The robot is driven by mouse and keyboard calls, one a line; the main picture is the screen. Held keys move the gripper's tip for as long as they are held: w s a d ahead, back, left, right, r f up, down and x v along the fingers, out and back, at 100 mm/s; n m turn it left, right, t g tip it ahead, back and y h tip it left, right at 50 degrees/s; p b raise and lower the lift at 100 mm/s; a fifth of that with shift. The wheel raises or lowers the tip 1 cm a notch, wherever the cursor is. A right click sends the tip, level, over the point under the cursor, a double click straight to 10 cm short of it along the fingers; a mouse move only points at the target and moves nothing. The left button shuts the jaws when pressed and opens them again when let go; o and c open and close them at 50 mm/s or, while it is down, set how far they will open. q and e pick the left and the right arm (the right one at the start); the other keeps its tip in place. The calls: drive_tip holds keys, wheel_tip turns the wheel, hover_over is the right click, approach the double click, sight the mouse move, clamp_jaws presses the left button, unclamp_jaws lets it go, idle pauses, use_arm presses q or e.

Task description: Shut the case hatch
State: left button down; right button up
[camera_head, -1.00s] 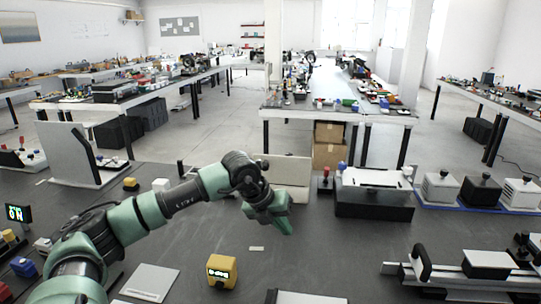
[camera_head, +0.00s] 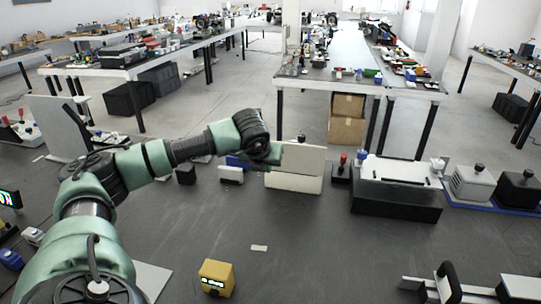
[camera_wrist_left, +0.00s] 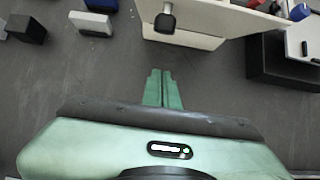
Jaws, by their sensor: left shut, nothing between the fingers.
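A beige case (camera_head: 293,184) stands on the dark bench, right of my left gripper. Its beige hatch panel (camera_head: 304,160) stands raised above the lower part; its exact angle is hard to tell. In the left wrist view the case (camera_wrist_left: 212,40) lies at the top, with a black knob (camera_wrist_left: 165,21) at its near left. My left gripper (camera_head: 263,163) is at the left side of the case in the head view. In the wrist view its green fingers (camera_wrist_left: 163,88) are together and empty, pointing at the case with a small gap. My right gripper is out of view.
A white-topped black box (camera_head: 395,190) and a red-knobbed block (camera_head: 341,170) stand right of the case. A small white block (camera_head: 231,175) and a black block (camera_head: 186,174) stand left. A yellow device (camera_head: 216,278) sits in front. The bench between is mostly clear.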

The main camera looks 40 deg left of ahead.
use_arm(q)
drive_tip(key=w, duration=0.1)
drive_tip(key=w+a+p, duration=0.1)
drive_tip(key=w, duration=0.1)
drive_tip(key=w+a+p, duration=0.1)
drive_tip(key=shift+w+a+f, duration=0.25)
drive_tip(key=shift+w+f, duration=0.05)
drive_tip(key=shift+w, duration=0.05)
drive_tip(key=shift+r, duration=0.1)
